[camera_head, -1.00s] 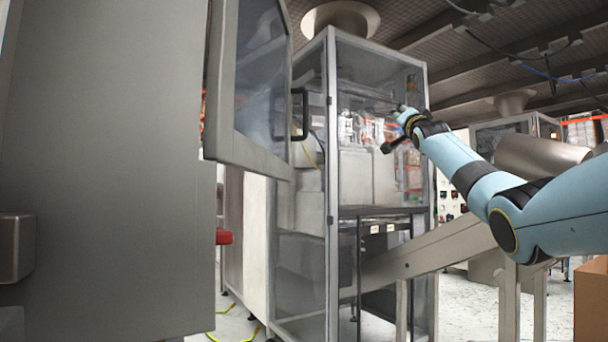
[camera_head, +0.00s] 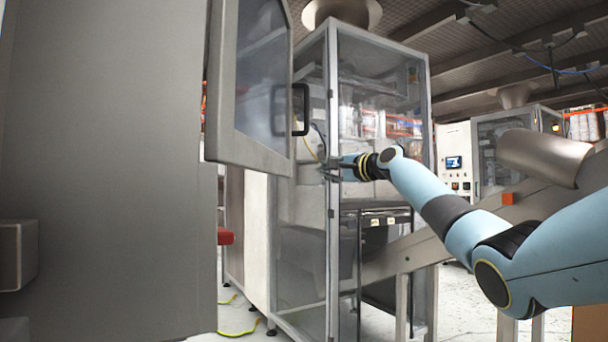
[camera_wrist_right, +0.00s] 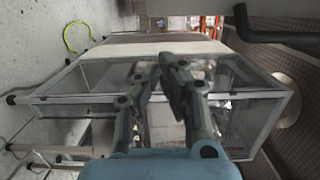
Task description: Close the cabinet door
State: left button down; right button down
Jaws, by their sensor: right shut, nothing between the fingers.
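The cabinet door (camera_head: 215,80) is a grey framed panel with a dark window, standing open at an angle from the big grey cabinet (camera_head: 110,170) on the left. Its black handle (camera_head: 304,110) is on its right edge. My right gripper (camera_head: 328,170) is to the right of the door and a little below the handle, apart from it in the picture. In the right wrist view, its fingers (camera_wrist_right: 172,62) are together with nothing between them. A black bar (camera_wrist_right: 275,38) at the upper right there looks like the handle. My left gripper is not in view.
A tall glass-walled enclosure (camera_head: 334,250) stands behind my right gripper. A sloping grey chute (camera_head: 385,262) runs from it to the right. A grey box-shaped fitting (camera_head: 18,255) sticks out at the far left. A yellow cable (camera_head: 238,333) lies on the floor.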

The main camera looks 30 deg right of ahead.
jog(key=w+a, duration=0.3)
jog(key=w, duration=0.3)
jog(key=shift+a+b, duration=0.25)
jog(key=shift+b, duration=0.15)
